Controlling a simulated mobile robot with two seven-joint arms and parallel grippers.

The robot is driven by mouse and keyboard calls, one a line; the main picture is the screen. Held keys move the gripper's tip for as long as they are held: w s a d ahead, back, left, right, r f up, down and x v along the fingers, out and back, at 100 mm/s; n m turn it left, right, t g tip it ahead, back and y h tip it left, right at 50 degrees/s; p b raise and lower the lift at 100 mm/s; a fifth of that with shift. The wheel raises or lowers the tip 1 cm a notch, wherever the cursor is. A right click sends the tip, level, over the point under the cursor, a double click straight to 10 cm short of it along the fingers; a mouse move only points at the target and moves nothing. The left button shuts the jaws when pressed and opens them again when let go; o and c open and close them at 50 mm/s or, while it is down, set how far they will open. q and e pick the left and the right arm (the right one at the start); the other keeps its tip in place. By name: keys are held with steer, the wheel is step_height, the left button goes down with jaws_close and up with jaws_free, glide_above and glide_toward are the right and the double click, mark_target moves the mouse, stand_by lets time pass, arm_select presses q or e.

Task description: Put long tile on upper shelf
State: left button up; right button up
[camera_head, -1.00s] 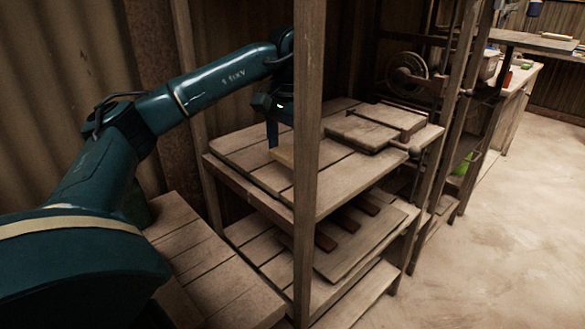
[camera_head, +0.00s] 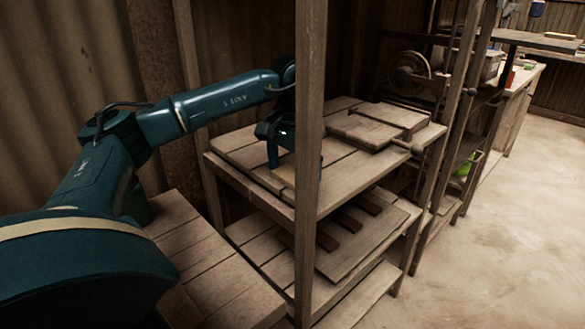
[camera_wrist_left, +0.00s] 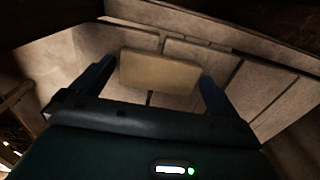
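The tan long tile (camera_wrist_left: 160,73) appears to lie on the boards of the upper shelf (camera_head: 345,180). In the head view a piece of the tile (camera_head: 284,174) shows left of the front post, which hides the rest. My left gripper (camera_head: 296,168) is over the shelf, pointing down, partly behind that post. In the left wrist view my left gripper (camera_wrist_left: 155,88) is open, with its fingers apart on either side of the tile and a gap at each end. My right gripper is not in view.
The wooden front post (camera_head: 309,130) stands close to the gripper. Flat wooden boards (camera_head: 365,130) lie at the shelf's far right. A lower shelf holds a panel with dark strips (camera_head: 355,240). A plank surface (camera_head: 210,265) is at front left.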

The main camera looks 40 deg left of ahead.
mark_target(292, 176)
arm_select(q)
steer(key=shift+r, duration=0.6)
step_height(292, 176, up, 11)
steer(key=p, duration=0.3)
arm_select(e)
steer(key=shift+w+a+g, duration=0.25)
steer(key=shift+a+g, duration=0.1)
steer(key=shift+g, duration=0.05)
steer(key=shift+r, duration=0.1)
